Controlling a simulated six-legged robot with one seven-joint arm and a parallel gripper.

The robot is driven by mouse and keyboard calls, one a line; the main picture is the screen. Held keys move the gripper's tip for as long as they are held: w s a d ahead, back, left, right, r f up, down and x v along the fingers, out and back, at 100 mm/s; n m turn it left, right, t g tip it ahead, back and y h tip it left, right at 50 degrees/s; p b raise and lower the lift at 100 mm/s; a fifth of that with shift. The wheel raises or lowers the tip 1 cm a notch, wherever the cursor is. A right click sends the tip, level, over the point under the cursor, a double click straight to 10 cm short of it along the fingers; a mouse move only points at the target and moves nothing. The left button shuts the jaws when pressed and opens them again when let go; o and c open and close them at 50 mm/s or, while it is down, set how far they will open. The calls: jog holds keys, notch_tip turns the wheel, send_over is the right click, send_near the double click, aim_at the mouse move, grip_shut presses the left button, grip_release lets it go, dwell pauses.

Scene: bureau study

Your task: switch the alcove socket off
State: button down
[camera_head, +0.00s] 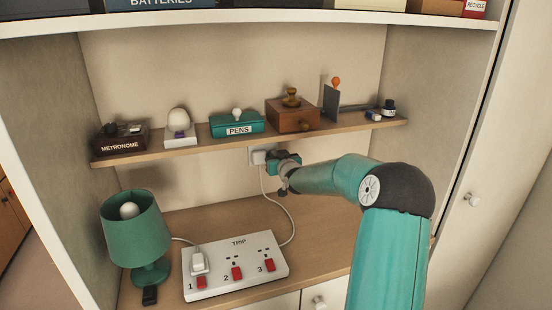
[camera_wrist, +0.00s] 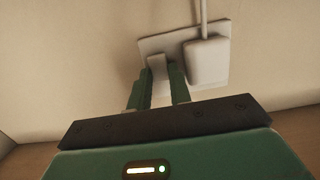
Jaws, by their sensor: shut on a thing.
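The alcove socket (camera_head: 250,155) is a pale plate on the back wall under the shelf, mostly beside my gripper (camera_head: 272,160). In the wrist view the plate (camera_wrist: 224,30) carries a white plug (camera_wrist: 207,62) with a cord on its right half. A small pale switch (camera_wrist: 156,64) juts from its left half. My gripper's two green fingers (camera_wrist: 163,85) stand either side of this switch, and the gripper is shut on it. The fingertips partly hide the switch, so I cannot tell its position.
A trip power strip (camera_head: 236,268) with red switches lies on the desktop below, its cord rising to the socket. A green lamp (camera_head: 135,235) stands at the left. The shelf (camera_head: 200,142) above holds a pens box (camera_head: 237,124), a wooden box (camera_head: 291,114) and other small things.

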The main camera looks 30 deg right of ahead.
dwell(0.3)
jog(key=c, duration=1.6)
grip_release()
jog(key=shift+o, duration=0.2)
jog(key=shift+s, duration=0.1)
jog(key=v, duration=1.3)
jog(key=shift+s+r, duration=0.25)
jog(key=shift+a, duration=0.15)
